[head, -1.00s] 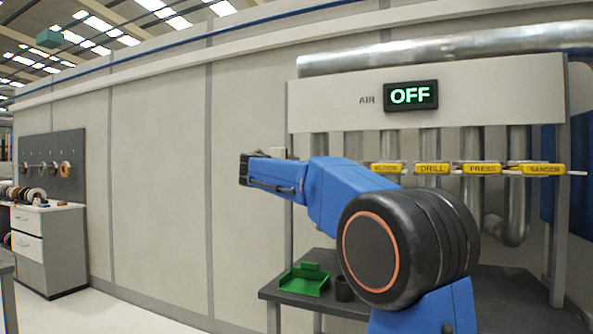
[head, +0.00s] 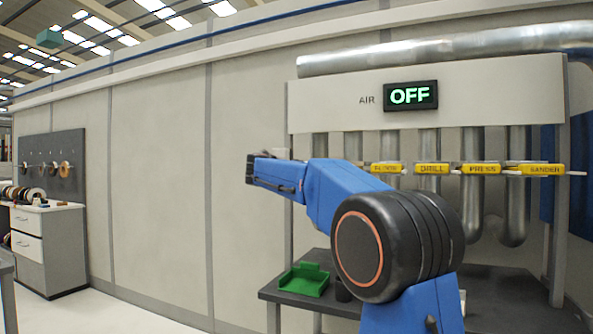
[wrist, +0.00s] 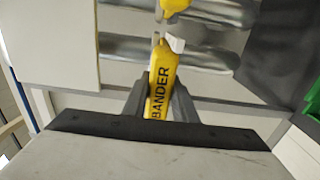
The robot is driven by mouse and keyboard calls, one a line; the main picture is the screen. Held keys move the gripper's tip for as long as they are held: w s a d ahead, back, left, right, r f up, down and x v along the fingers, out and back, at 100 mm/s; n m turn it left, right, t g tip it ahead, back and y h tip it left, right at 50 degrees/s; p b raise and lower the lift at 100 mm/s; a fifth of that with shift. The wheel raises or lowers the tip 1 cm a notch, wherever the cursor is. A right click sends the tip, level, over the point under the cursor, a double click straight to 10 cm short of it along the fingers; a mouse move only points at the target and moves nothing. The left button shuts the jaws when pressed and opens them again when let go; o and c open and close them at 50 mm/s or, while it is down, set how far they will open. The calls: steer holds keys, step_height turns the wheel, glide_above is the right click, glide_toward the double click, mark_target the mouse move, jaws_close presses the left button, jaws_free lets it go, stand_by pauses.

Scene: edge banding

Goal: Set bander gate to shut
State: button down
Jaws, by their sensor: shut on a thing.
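The bander gate is a yellow handle (wrist: 160,78) marked BANDER, in the middle of the wrist view. My gripper (wrist: 161,92) is shut on it, with one dark finger on each side of the handle. In the head view my blue arm reaches up and left in front of the duct rack, and both the bander gate and my fingertips are hidden there. The wrist view alone does not clearly tell the gate's position.
More yellow gate handles, DRILL (head: 431,168), PRESS (head: 481,168) and SANDER (head: 542,169), line the rack on vertical metal ducts. The AIR display (head: 410,96) reads OFF. A green tray (head: 304,281) sits on a dark bench below. The floor at left is open.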

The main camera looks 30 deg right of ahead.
steer(key=x, duration=1)
steer(key=shift+w+d, duration=0.15)
steer(key=c, duration=1.4)
jaws_free()
steer(key=shift+w+d, duration=0.1)
steer(key=shift+c, duration=0.2)
steer(key=v, duration=1.7)
steer(key=shift+s, duration=0.2)
